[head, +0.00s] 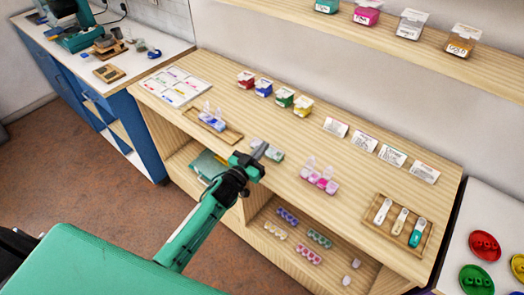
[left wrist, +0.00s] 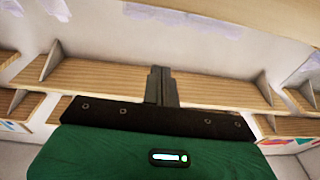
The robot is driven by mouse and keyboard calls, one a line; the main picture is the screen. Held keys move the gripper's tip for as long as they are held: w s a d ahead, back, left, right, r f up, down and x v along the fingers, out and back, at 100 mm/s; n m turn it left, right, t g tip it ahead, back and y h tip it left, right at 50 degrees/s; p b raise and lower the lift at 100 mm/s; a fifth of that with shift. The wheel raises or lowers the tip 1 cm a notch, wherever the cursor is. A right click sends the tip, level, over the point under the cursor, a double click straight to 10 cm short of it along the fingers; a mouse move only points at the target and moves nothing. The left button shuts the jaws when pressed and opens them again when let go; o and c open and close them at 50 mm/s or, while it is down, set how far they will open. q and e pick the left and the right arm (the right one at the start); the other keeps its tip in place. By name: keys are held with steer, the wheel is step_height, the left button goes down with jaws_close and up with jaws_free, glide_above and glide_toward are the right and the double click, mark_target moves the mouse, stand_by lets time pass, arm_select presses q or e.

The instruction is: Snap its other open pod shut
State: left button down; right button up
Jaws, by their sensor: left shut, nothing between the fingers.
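My left gripper (head: 261,151) is shut and empty. In the head view its fingertips overlap a small pod strip (head: 276,155) with a pinkish left end and a greenish right end; contact cannot be told, and the gripper hides its middle. A blue pod strip (head: 211,122) with raised clear lids sits on a wooden tray (head: 232,136) to the left. A pink pod strip (head: 317,182) with raised lids stands to the right. In the left wrist view the shut fingers (left wrist: 161,85) show no pod between them. My right gripper is out of view.
Several coloured boxes (head: 284,97) and cards (head: 364,143) line the back of the wooden counter (head: 225,85). A tray (head: 377,228) holding three slim items is at the right. More strips lie on the lower shelf (head: 270,221). The counter's middle front is fairly clear.

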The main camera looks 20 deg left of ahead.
arm_select(q)
steer(key=s+a+f+b, duration=0.2)
steer(key=s+f, duration=0.2)
steer(key=s, duration=0.4)
steer(key=shift+s+a+b, duration=0.2)
steer(key=shift+a+b, duration=0.1)
steer(key=shift+a, duration=0.05)
steer(key=shift+f, duration=0.2)
steer(key=s+a+f+n+g+y, duration=0.15)
steer(key=s+f, duration=0.25)
steer(key=f, duration=0.7)
steer(key=s+a+f+g+y, duration=0.1)
steer(key=s+f+g+y, duration=0.2)
steer(key=f, duration=0.8)
steer(key=s+a+f+g, duration=0.1)
steer(key=s+f+g, duration=0.3)
steer(key=f, duration=0.7)
steer(key=s+f+g, duration=0.3)
steer(key=s+f, duration=0.4)
steer(key=s, duration=0.5)
steer(key=s+f+g+y, duration=0.1)
steer(key=s+f+g, duration=0.2)
steer(key=s, duration=0.9)
steer(key=s+f+g, duration=0.3)
steer(key=s+f, duration=0.7)
steer(key=s, duration=0.2)
steer(key=shift+s+d+f, duration=0.2)
steer(key=shift+s+f, duration=0.1)
steer(key=shift+s, duration=0.05)
